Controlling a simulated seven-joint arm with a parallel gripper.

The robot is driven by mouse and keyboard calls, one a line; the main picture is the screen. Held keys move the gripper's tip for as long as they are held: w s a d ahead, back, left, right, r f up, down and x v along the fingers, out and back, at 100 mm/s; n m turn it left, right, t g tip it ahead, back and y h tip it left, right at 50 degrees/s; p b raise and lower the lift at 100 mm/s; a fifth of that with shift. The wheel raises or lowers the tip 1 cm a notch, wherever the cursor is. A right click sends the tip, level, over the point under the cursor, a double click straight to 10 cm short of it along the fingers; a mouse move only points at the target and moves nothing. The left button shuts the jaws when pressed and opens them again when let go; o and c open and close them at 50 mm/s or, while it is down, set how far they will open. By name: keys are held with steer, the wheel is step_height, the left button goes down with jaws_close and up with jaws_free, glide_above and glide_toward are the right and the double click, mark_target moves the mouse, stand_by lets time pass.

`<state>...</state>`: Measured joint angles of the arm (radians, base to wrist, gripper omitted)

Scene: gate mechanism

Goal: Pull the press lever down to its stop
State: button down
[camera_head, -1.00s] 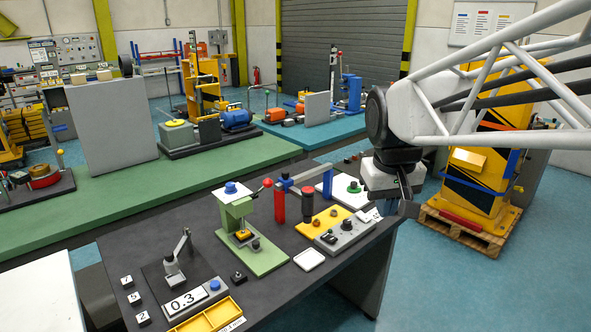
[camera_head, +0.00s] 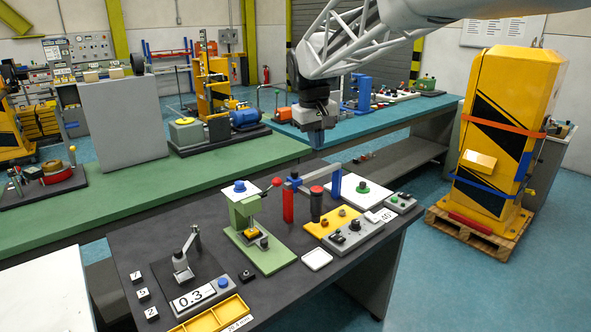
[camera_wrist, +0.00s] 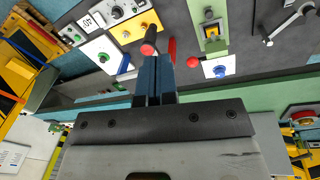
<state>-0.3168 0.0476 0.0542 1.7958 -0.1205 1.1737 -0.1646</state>
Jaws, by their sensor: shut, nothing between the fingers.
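The green press (camera_head: 243,218) stands on a green base on the dark bench. Its lever angles up to the right and ends in a red ball knob (camera_head: 276,182). In the wrist view the press (camera_wrist: 211,28) is at the top right, with the red knob (camera_wrist: 193,62) just right of my finger tips. My gripper (camera_head: 317,143) is shut and empty, in the air beyond the bench's far edge, up and right of the knob. In the wrist view its blue fingers (camera_wrist: 155,62) point toward the bench, apart from the knob.
A blue bridge (camera_head: 308,182) with a red post (camera_head: 288,206) and a red-topped black post (camera_head: 316,203) stands right of the press. A grey control box (camera_head: 354,236) is farther right. A small lever device (camera_head: 185,262) stands left.

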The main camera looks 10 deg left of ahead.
steer(key=w+a+f+n, duration=0.1)
steer(key=w+a+f, duration=0.1)
steer(key=w+a, duration=0.5)
steer(key=w+a+f+n, duration=0.2)
steer(key=w+a, duration=0.5)
steer(key=a, duration=0.6)
steer(key=shift+w+f+h, duration=0.4)
steer(key=shift+f, duration=0.1)
steer(key=shift+f, duration=0.15)
glide_toward(270, 189)
steer(key=f, duration=0.1)
steer(key=shift+s+d+f, duration=0.2)
steer(key=shift+d+f, duration=0.1)
steer(key=shift+d, duration=0.15)
steer(key=shift+s+d+f, duration=0.2)
steer(key=shift+d+f, duration=0.05)
steer(key=shift+d, duration=0.2)
steer(key=shift+s+d+f, duration=0.1)
